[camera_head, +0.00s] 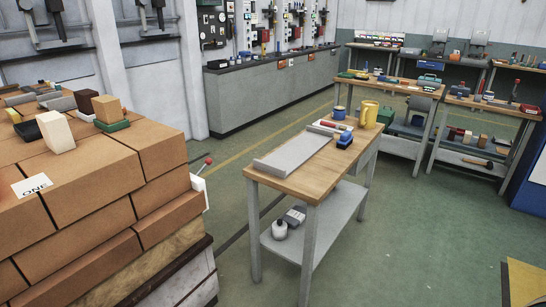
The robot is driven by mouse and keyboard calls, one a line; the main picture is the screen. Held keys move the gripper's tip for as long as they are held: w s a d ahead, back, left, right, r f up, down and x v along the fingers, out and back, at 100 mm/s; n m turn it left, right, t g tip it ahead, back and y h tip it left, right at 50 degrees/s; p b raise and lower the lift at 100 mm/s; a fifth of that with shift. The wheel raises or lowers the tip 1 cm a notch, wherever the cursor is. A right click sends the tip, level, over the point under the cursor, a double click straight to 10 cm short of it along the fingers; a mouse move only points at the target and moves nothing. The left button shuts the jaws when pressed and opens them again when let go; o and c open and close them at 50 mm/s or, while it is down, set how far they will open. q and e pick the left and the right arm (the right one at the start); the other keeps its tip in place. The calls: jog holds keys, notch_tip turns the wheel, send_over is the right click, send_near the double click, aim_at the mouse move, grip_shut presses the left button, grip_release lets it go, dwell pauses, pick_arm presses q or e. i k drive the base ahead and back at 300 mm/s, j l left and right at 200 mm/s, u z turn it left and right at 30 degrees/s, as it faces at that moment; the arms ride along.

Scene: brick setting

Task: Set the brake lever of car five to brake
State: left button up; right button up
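A lever with a red ball knob (208,160) sticks out from behind the right end of a loaded brick stack (80,190). It sits by a white plate (199,188) and leans up to the right. Its lower part is hidden, and I cannot read its setting. A white tag (32,186) on the stack reads "ONE". I see no tag reading five, so I cannot tell a car five here. Neither of my grippers is in view.
A wooden-topped workbench (300,185) with a metal tray, blue items and a yellow mug (369,113) stands right of the stack. Green floor (420,240) is open to its right. More benches and a grey counter (270,95) line the back. A yellow-edged panel (524,282) is at lower right.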

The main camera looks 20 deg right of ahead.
aim_at(208, 162)
jog(key=z, duration=0.2)
jog(key=i+l, duration=1.05)
jog(key=l+u, duration=0.1)
jog(key=u, duration=1.1)
